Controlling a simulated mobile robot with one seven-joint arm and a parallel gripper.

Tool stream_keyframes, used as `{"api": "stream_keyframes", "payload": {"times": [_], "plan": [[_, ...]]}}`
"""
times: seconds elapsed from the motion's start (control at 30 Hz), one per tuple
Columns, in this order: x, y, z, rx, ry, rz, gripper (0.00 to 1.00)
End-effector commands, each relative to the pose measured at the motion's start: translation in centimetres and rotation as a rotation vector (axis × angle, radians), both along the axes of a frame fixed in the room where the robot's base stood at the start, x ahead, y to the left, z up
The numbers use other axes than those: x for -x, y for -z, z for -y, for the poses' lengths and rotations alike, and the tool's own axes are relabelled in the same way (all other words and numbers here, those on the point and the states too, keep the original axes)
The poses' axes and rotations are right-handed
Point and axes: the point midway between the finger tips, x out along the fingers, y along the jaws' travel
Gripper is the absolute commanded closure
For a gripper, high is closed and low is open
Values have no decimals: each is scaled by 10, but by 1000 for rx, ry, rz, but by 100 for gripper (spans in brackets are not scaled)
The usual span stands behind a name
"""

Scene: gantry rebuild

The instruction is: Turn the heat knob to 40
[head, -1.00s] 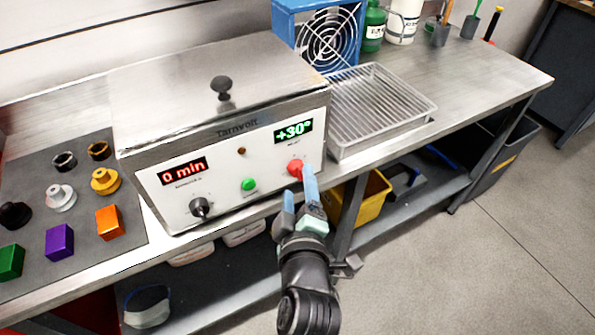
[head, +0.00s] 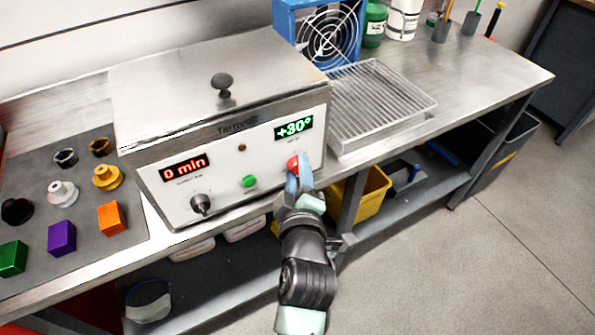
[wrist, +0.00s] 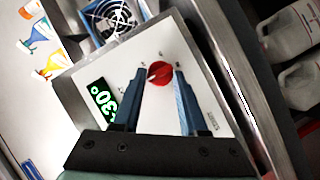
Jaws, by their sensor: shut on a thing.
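The red heat knob (head: 293,164) is on the right of the front panel of a steel heating box (head: 160,143). Above it a green display (head: 293,127) reads +30°. My gripper (head: 299,178) is at the knob, with its blue fingers pointing at the panel. In the wrist view the red knob (wrist: 159,73) lies between the two fingertips (wrist: 158,76), and its white pointer mark faces left. The fingers hide part of the knob in the head view.
A black knob (head: 200,203), a green button (head: 249,181) and a red display (head: 185,168) reading 0 min share the panel. A wire rack tray (head: 425,103) stands right of the box. Coloured blocks and knobs lie on a grey mat (head: 85,222) at left.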

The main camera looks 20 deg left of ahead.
Motion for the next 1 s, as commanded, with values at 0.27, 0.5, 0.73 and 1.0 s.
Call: {"api": "stream_keyframes", "payload": {"times": [0.27,0.5,0.73,1.0], "plan": [[0,0,0,-4,0,-6,100],[0,-2,0,-48,0,-65,100],[-1,-6,1,-150,1,-196,100],[-4,-8,3,-308,1,-397,100]]}}
